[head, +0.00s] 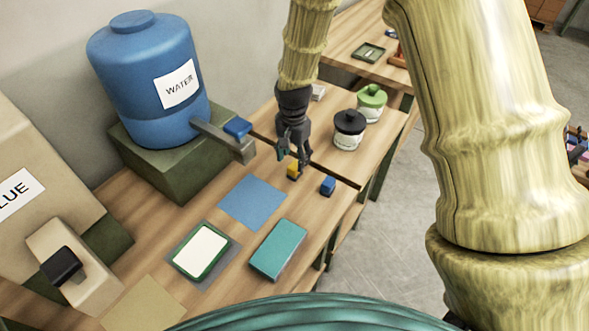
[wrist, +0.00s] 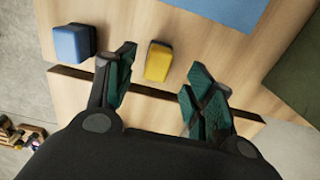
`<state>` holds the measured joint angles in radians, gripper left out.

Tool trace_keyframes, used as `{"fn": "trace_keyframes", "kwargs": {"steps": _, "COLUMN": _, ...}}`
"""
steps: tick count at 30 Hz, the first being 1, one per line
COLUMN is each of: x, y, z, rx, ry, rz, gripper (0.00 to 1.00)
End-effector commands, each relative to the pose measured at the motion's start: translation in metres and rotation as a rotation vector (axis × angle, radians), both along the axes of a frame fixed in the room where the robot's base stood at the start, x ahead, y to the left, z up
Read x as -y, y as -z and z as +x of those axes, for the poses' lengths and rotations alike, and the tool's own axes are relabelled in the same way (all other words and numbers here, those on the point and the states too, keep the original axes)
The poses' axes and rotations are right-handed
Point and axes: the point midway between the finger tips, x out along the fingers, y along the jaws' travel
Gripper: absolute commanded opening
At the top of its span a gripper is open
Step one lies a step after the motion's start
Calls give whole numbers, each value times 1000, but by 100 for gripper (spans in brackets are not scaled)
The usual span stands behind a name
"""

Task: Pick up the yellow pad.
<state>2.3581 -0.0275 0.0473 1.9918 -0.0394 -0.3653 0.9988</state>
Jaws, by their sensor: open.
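The yellow pad (wrist: 158,61) is a small rounded block lying on the wooden table, between and just beyond my fingertips in the wrist view. My gripper (wrist: 160,78) is open and empty, with one dark green finger on each side of the pad's line. In the head view, the yellow pad (head: 293,170) is partly hidden by my gripper (head: 294,160), which points down over it. A blue pad (head: 328,185) sits just right of it on the table; it also shows in the wrist view (wrist: 74,43), left of the left finger.
A blue water barrel (head: 150,85) with a spout stands on a green block at the left. A blue sheet (head: 252,202), a teal book (head: 278,250) and a framed card (head: 201,251) lie nearer. Black-lidded (head: 348,130) and green-lidded (head: 371,103) jars stand behind the gripper. A seam crosses the tables.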

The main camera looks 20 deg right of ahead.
Motion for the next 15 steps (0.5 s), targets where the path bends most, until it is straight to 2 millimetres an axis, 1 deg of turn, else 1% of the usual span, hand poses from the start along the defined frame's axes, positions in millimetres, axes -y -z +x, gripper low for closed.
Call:
{"fn": "trace_keyframes", "kwargs": {"steps": 8, "x": 3, "y": 17, "z": -2, "rx": 1, "ry": 2, "rz": 0, "gripper": 54}}
{"fn": "trace_keyframes", "kwargs": {"steps": 15, "x": 4, "y": 41, "z": 2, "rx": -2, "ry": 2, "rz": 0, "gripper": 54}}
